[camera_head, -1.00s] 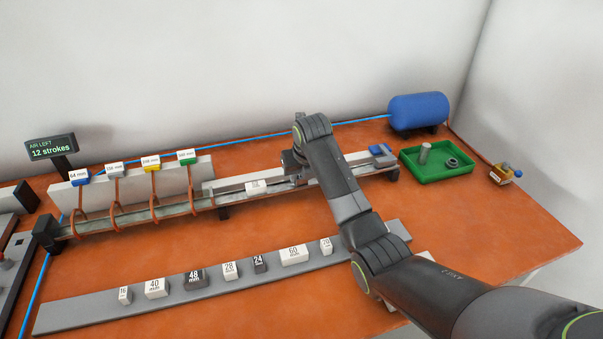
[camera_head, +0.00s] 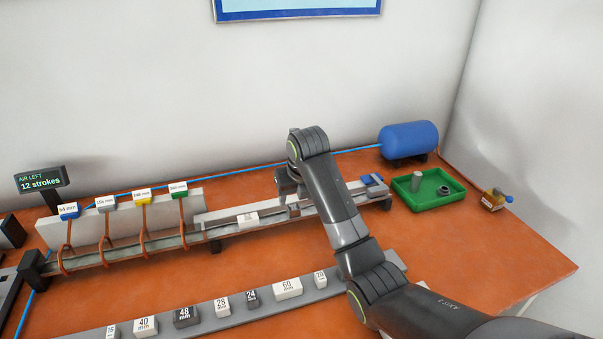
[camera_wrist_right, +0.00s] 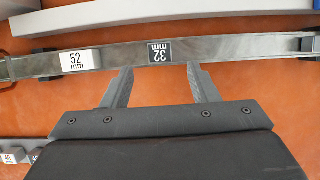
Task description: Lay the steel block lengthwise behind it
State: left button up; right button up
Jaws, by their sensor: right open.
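In the head view the white block (camera_head: 247,219) lies in the channel, and the dark block (camera_head: 293,209) shows partly beside my gripper. My right gripper (camera_wrist_right: 160,72) is open and empty, its fingertips apart just short of the dark block in the wrist view. In the head view the right gripper (camera_head: 286,186) is over the channel, partly hidden. My left gripper is not in view.
A grey rack (camera_head: 325,287) at the front holds several labelled blocks. Coils with coloured tags (camera_head: 142,197) surround the channel's left part. A green tray (camera_head: 405,199), a blue tank (camera_head: 409,140) and a sign reading 12 strokes (camera_head: 40,181) stand around. Orange bench right of the rack is clear.

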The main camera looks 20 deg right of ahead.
jog(key=p+v, duration=0.8)
jog(key=v, duration=0.3)
jog(key=shift+s, duration=0.1)
